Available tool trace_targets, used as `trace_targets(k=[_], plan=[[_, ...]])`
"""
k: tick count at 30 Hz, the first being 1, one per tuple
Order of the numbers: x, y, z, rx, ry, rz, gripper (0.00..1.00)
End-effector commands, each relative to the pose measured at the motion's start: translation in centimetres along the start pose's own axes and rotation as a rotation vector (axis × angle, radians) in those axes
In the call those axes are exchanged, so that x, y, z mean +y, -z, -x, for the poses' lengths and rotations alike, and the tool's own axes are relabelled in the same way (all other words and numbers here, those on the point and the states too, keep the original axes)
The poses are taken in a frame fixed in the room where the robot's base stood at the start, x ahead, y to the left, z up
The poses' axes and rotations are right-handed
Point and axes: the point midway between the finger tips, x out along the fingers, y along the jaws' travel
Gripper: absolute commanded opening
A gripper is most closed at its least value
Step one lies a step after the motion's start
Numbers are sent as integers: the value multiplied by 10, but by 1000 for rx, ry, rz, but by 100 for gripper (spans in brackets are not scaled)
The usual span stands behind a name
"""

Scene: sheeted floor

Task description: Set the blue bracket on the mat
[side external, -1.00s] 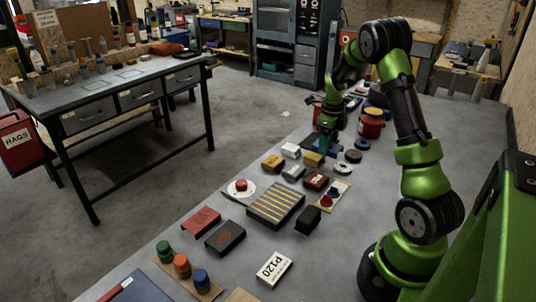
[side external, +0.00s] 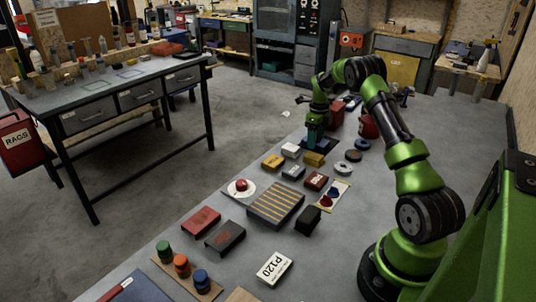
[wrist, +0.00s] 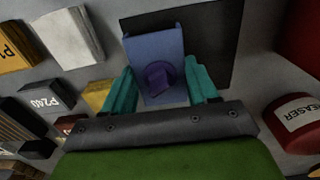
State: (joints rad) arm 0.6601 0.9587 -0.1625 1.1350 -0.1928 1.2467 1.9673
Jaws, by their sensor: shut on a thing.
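The blue bracket (wrist: 152,50) lies between my gripper's teal fingers in the wrist view, with a darker round feature on its face near the fingers. My gripper (wrist: 161,88) is shut on it. The dark mat (wrist: 215,45) shows behind and right of the bracket, which overlaps the mat's left part in this view. I cannot tell whether the bracket touches the mat or hangs just above it. In the side view my gripper (side external: 315,143) is low at the far part of the work surface, beside the dark mat (side external: 331,144); the bracket is hard to separate from the fingers there.
A yellow block (side external: 314,159), a white block (side external: 291,150) and another yellow block (side external: 272,162) stand close in front and left. A red container (wrist: 302,122) is right of the mat. A black ring (side external: 353,155) and a blue ring (side external: 363,144) lie to the right.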

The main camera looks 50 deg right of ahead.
Motion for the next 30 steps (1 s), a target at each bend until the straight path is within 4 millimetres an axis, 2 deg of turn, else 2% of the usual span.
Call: trace_targets(k=[11, 12, 16, 25, 30], plan=[[0, 0, -4, -1, 1, 0, 19], [0, 0, -4, 0, 1, 0, 64], [0, 0, -4, 0, 0, 0, 84], [0, 0, -2, -1, 1, -1, 84], [0, -1, 16, -3, 4, -1, 84]])
